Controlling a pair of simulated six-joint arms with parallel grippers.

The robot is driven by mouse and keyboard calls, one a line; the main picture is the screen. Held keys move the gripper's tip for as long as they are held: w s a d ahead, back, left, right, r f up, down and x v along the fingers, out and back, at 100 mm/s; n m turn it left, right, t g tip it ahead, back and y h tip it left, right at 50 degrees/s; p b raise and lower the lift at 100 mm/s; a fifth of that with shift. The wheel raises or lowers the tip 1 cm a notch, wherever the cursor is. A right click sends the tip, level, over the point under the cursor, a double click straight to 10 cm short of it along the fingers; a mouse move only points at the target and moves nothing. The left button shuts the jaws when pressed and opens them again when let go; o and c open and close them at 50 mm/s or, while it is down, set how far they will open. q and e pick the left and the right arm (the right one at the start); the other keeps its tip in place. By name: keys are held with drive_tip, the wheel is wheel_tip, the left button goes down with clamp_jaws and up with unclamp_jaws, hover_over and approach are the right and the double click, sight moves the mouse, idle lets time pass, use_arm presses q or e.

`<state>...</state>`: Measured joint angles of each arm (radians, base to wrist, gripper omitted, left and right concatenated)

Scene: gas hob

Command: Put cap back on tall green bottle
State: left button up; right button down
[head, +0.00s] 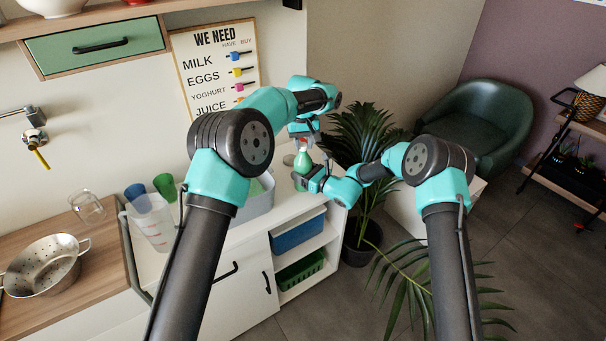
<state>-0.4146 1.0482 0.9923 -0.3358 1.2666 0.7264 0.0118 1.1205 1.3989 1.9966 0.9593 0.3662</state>
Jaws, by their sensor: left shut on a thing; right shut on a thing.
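The tall green bottle (302,161) stands upright at the far right end of the white counter. My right gripper (303,178) is shut on its lower part from the right. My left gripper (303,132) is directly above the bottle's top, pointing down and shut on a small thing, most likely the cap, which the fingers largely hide. The narrow neck shows pale just under the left fingers. I cannot tell whether the cap touches the neck.
A grey-white bin (262,199) stands on the counter left of the bottle. Clear, green and blue cups (164,186) and a metal colander (43,264) are further left. A leafy plant (362,140) stands close behind and right of the grippers.

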use_arm(q)
drive_tip(key=o, duration=1.1)
drive_tip(key=shift+c, duration=0.2)
wheel_tip(320, 180, up, 12)
use_arm(e)
drive_tip(key=shift+c, duration=0.4)
unclamp_jaws()
drive_tip(key=shift+d, duration=0.1)
drive_tip(key=v, duration=1.7)
drive_tip(key=shift+s, duration=0.15)
